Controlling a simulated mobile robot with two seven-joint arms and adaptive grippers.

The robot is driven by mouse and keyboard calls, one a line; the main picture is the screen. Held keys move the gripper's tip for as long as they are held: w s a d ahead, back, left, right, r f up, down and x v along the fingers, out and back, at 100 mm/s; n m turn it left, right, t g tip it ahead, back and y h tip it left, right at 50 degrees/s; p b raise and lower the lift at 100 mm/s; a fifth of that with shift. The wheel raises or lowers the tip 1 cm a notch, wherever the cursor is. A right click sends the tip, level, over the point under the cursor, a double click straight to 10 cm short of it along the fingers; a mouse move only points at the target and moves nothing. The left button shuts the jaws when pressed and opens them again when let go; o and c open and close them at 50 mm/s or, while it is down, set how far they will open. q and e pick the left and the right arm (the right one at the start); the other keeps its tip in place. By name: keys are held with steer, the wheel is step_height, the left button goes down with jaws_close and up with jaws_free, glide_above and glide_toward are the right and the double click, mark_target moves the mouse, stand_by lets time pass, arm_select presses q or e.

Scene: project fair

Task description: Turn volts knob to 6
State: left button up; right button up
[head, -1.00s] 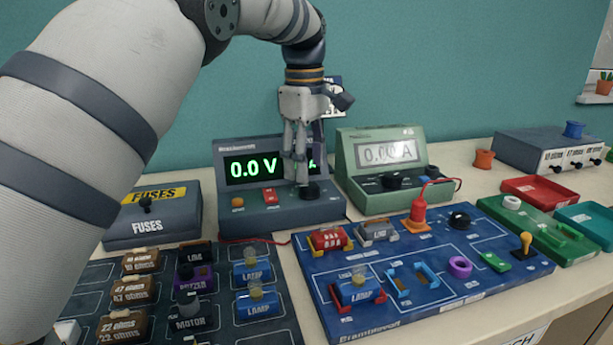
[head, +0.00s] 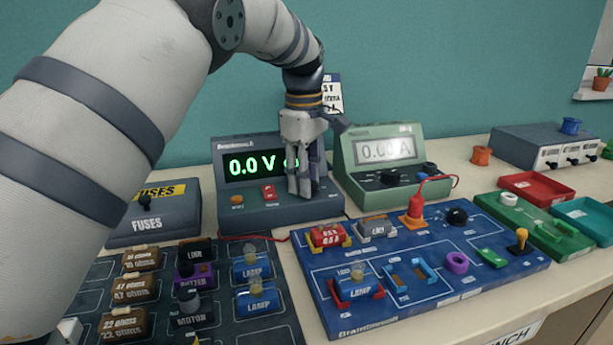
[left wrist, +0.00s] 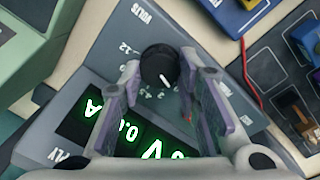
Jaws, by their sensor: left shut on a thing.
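The grey-blue power supply (head: 265,213) stands at the back of the bench. Its green display (head: 253,166) reads 0.0 V, with the right part covered by my gripper. My left gripper (head: 303,188) points down at the right of its front panel, and its fingers hide the knob in the head view. In the left wrist view the black volts knob (left wrist: 158,66) sits between the fingertips of my left gripper (left wrist: 160,75), which is shut on it. The white pointer mark is near the small numbers, but its exact setting is hard to read. My right gripper is not in view.
A green ammeter (head: 385,190) stands close at the right of the supply. A fuses box (head: 155,222) stands at its left. A blue circuit board (head: 440,283) and a dark parts board (head: 218,320) lie in front. A red lead runs near the supply's base.

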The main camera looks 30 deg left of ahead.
arm_select(q)
steer(key=shift+m, duration=0.3)
steer(key=m, duration=0.4)
steer(key=shift+p, duration=0.3)
steer(key=m, duration=0.4)
steer(key=shift+w+f+m, duration=0.1)
steer(key=shift+m, duration=0.2)
steer(key=m, duration=0.4)
steer(key=shift+h, duration=0.3)
steer(key=shift+m+g, duration=0.3)
steer(key=shift+m, duration=1.8)
steer(key=o, duration=1.2)
steer(key=shift+w, duration=0.1)
